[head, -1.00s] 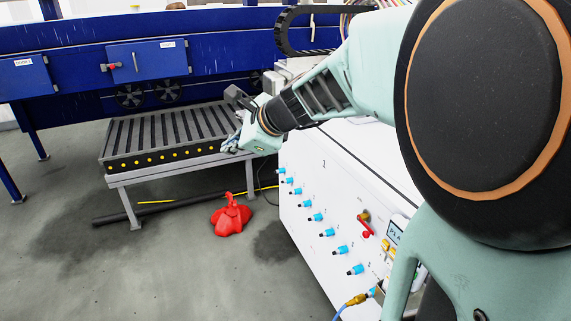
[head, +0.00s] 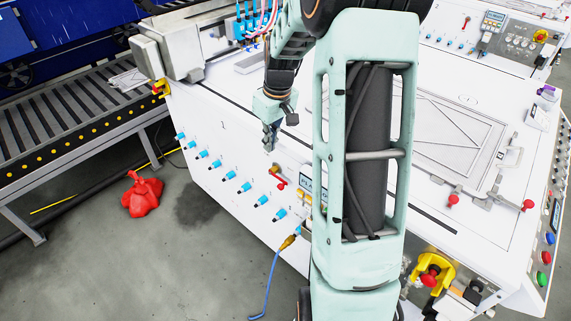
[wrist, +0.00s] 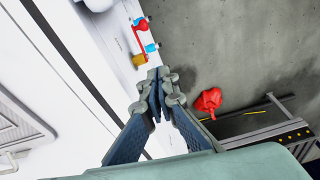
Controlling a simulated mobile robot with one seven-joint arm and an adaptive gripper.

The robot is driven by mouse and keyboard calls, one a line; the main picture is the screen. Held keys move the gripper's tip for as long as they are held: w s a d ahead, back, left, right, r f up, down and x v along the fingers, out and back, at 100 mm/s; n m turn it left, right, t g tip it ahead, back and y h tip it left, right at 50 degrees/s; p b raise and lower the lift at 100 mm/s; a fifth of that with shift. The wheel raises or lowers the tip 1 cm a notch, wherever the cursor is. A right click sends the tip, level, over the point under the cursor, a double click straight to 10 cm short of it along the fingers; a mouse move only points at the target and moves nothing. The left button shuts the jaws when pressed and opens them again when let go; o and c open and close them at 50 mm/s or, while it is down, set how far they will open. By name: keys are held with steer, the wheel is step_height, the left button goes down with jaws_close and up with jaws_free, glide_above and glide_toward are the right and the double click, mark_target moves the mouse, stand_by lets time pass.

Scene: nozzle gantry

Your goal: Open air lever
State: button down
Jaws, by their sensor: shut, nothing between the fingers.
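The air lever (head: 279,180) is a small red handle with a brass valve body, on the front face of the white machine (head: 215,115). In the wrist view the lever (wrist: 136,40) shows a red bar between the brass body and a red rounded end. My gripper (head: 269,146) is shut and empty, fingers pointing down, just above the lever in the head view. In the wrist view the closed fingertips (wrist: 157,76) sit just below the brass part in the picture. They look apart from it, but the exact distance is unclear.
A row of blue fittings (head: 229,175) runs along the same face, with a blue hose (head: 268,275) at one. A roller conveyor (head: 70,125) stands at the left. A red object (head: 142,195) lies on the open grey floor (head: 110,270). My arm hides part of the panel.

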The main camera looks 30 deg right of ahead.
steer(key=shift+s+d+f+n, duration=0.1)
steer(key=shift+d+n, duration=0.15)
steer(key=shift+d, duration=0.1)
steer(key=shift+s+d+f+n, duration=0.1)
steer(key=shift+d+n, duration=0.15)
steer(key=shift+d, duration=0.1)
glide_above(278, 177)
steer(key=a, duration=0.2)
step_height(278, 177, down, 10)
steer(key=shift+s+d+f, duration=0.2)
steer(key=shift+s+f, duration=0.5)
steer(key=shift+f, duration=0.05)
steer(key=shift+s+d+f, duration=0.15)
steer(key=shift+s+f, duration=0.55)
steer(key=shift+f, duration=0.05)
steer(key=shift+b, duration=0.3)
